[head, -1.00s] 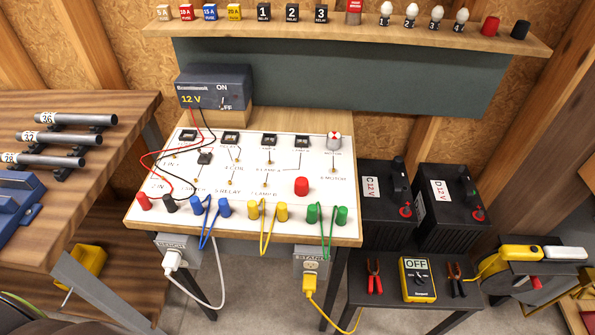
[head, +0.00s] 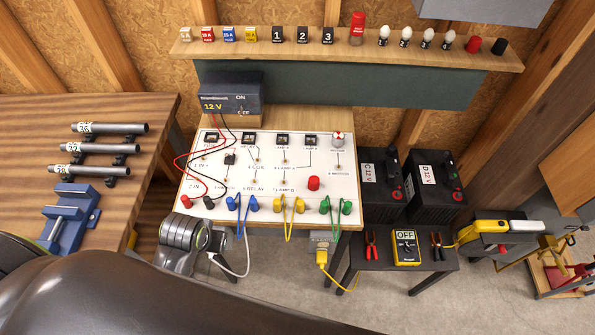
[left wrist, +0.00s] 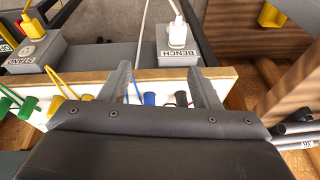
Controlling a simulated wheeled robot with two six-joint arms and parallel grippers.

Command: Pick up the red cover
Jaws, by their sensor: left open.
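A tall red labelled cover (head: 357,28) stands on the wall shelf, right of the black relay blocks. A red cap (head: 473,45) stands further right on that shelf. A red dome-like piece (head: 314,183) sits on the white test board. I cannot tell for certain which is the named cover. My left gripper (left wrist: 158,76) is open and empty in the left wrist view, its fingers near the board's front edge. In the head view, my left arm's wrist is at the board's front left corner, well below the shelf. My right gripper is not in view.
The board (head: 215,212) carries coloured sockets and looped wires along its front. A 12 V supply (head: 232,93) stands behind it. White bulbs (head: 406,38) and fuse blocks line the shelf (head: 290,48). A grey box (head: 490,10) hangs over the shelf's right end.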

